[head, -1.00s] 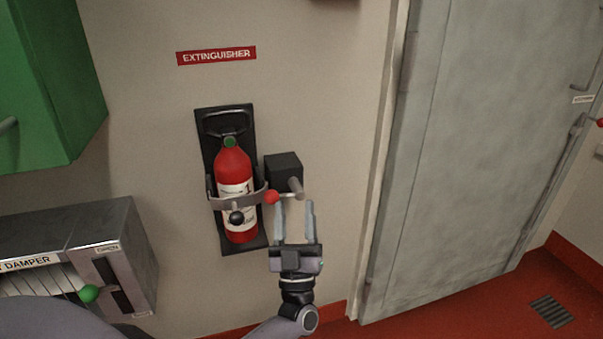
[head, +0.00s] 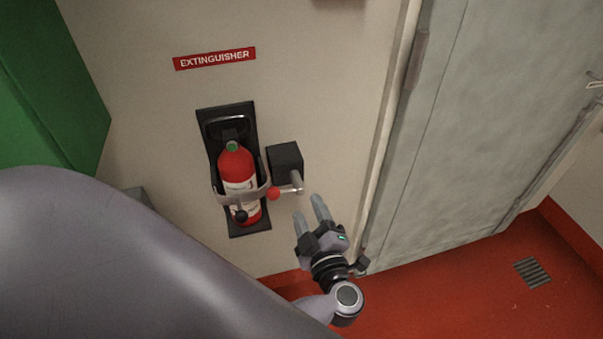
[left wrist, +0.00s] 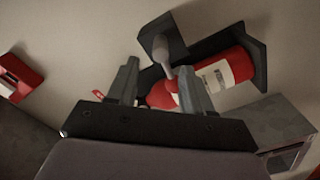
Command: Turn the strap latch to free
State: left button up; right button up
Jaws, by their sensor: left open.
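The strap latch is a dark box (head: 284,163) with a grey pivot and a lever ending in a red ball (head: 274,193), to the right of the extinguisher. The lever points left, the ball by the strap. A grey strap (head: 228,199) crosses the red extinguisher (head: 236,169) in its black wall bracket. My left gripper (head: 309,205) is open and empty, just right of and below the pivot. In the left wrist view, the latch box (left wrist: 156,42) and pivot stand beyond the open fingers (left wrist: 158,68), and the extinguisher (left wrist: 235,67) lies to the right. My right gripper is out of view.
A grey door (head: 465,130) with its frame stands to the right. A green cabinet (head: 45,90) is at upper left. My own arm covers the lower left. The red floor (head: 450,290) has a drain grate (head: 532,271).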

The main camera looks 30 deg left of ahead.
aim_at(301, 193)
pick_arm(q)
jog(key=shift+x, duration=3.5)
